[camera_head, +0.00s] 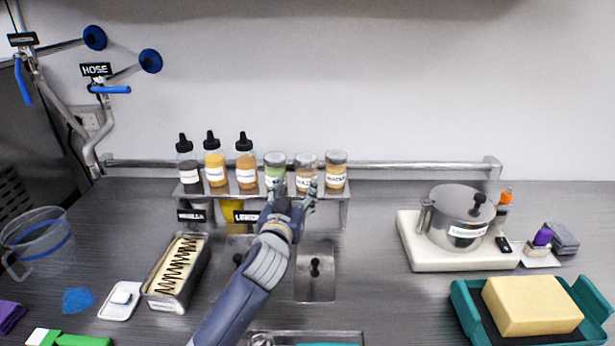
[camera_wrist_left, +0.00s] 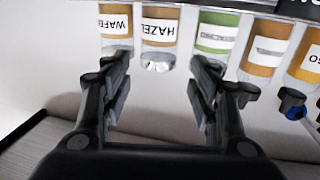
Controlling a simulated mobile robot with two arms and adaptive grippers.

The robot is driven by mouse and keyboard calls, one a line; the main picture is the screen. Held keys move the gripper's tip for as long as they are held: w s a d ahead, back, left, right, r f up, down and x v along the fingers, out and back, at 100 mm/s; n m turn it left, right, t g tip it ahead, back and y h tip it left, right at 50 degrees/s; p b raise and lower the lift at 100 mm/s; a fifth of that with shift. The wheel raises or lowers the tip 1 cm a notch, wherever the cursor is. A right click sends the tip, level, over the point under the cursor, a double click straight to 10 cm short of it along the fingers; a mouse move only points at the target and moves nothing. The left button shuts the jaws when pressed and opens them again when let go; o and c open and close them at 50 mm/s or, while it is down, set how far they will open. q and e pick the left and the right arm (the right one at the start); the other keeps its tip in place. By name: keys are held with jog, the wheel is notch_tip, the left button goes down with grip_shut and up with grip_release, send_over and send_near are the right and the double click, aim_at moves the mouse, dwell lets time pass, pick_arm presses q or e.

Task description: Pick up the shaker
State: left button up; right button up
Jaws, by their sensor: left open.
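Three shaker-like jars stand at the right of a raised metal shelf: a green one (camera_head: 274,164), a tan one labelled HAZEL (camera_head: 306,162) and a tan one labelled WAFER (camera_head: 336,176). My left gripper (camera_head: 296,190) is open in front of the green and HAZEL jars and covers part of them. In the left wrist view the jars appear upside down. The HAZEL jar (camera_wrist_left: 160,28) lies ahead between the open fingers (camera_wrist_left: 160,75), with the WAFER jar (camera_wrist_left: 114,22) and green jar (camera_wrist_left: 213,36) to either side. I see no finger contact. My right gripper is not in view.
Squeeze bottles (camera_head: 214,172) stand left of the jars on the shelf (camera_head: 343,198). A wall rail (camera_head: 420,166) runs behind. A steel pot (camera_head: 460,215) on a white base is at right, near a teal tray (camera_head: 470,318). A metal tin (camera_head: 160,295) is at left.

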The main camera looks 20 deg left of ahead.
aim_at(304, 169)
pick_arm(q)
jog(key=w, duration=0.3)
jog(key=shift+w+a+r+p, duration=0.15)
jog(key=shift+w+r+p, duration=0.1)
jog(key=shift+w+p, duration=0.15)
jog(key=shift+w+f, duration=0.1)
jog(key=shift+w, duration=0.35)
jog(key=shift+w+a+r+p, duration=0.1)
jog(key=shift+w+r+p, duration=0.2)
jog(key=shift+w, duration=0.1)
jog(key=shift+w+a+f+p, duration=0.15)
jog(key=shift+w+p, duration=0.35)
jog(key=shift+w, duration=1.6)
jog(key=c, duration=0.7)
